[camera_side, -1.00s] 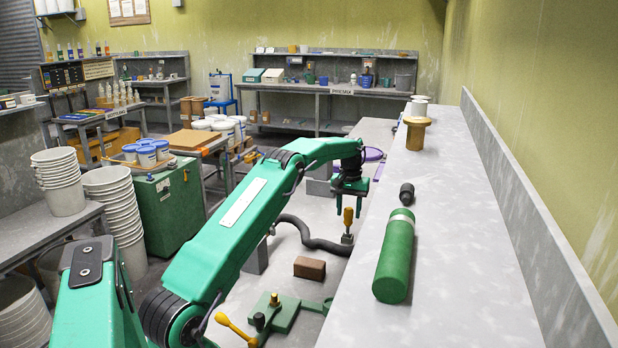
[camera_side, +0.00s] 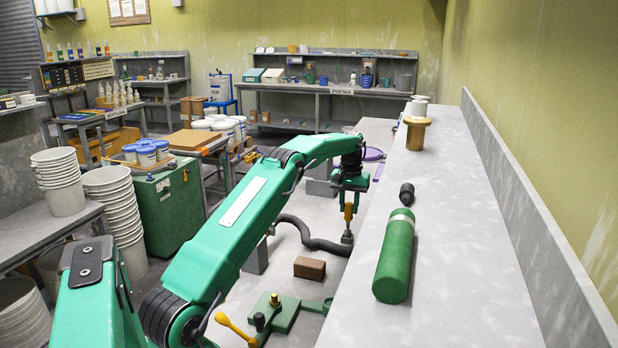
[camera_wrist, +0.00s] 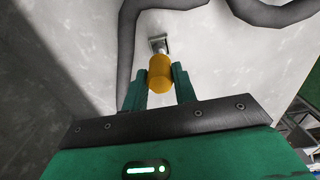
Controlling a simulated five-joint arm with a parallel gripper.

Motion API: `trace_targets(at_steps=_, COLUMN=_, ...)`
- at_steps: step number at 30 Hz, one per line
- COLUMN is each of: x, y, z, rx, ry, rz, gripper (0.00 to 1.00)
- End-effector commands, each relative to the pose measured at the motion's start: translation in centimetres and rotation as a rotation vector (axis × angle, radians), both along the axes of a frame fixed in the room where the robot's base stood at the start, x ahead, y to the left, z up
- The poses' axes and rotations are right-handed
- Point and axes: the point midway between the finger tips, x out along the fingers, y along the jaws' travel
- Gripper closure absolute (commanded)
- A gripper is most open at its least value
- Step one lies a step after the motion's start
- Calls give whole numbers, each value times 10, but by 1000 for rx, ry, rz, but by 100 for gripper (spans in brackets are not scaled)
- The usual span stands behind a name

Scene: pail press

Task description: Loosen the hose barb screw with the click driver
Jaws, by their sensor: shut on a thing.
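The click driver has a yellow-orange handle (camera_side: 348,213) and stands upright. In the wrist view the handle (camera_wrist: 160,76) sits between my two green fingers. My gripper (camera_side: 350,207) points down and is shut on the handle; it also shows in the wrist view (camera_wrist: 160,70). Below the handle, a small grey fitting (camera_side: 347,238) stands at the end of the dark hose (camera_side: 310,236). In the wrist view a grey square piece (camera_wrist: 158,42) shows just beyond the handle. The screw itself and the driver's tip are too small or hidden to make out.
A brown block (camera_side: 309,267) and a green clamp-like fixture (camera_side: 280,312) lie nearer on the grey surface.

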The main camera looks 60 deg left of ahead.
Motion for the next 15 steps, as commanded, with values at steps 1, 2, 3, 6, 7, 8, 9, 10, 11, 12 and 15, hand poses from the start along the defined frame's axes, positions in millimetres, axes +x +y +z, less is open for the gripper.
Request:
trace_targets(at_steps=1, x=0, y=0, z=6, rx=1, ry=-3, rz=0, gripper=95)
trace_targets(at_steps=2, x=0, y=0, z=8, rx=1, ry=-3, rz=0, gripper=95)
trace_targets(at_steps=3, x=0, y=0, z=12, rx=1, ry=-3, rz=0, gripper=95)
trace_targets(at_steps=6, x=0, y=0, z=20, rx=1, ry=-3, rz=0, gripper=95)
trace_targets(at_steps=7, x=0, y=0, z=22, rx=1, ry=-3, rz=0, gripper=95)
trace_targets(at_steps=8, x=0, y=0, z=24, rx=1, ry=-3, rz=0, gripper=95)
trace_targets(at_steps=9, x=0, y=0, z=27, rx=1, ry=-1, rz=0, gripper=95)
trace_targets(at_steps=10, x=0, y=0, z=28, rx=1, ry=-1, rz=0, gripper=95)
trace_targets(at_steps=11, x=0, y=0, z=29, rx=1, ry=-1, rz=0, gripper=95)
trace_targets(at_steps=12, x=0, y=0, z=31, rx=1, ry=-1, rz=0, gripper=95)
trace_targets(at_steps=15, x=0, y=0, z=31, rx=1, ry=-1, rz=0, gripper=95)
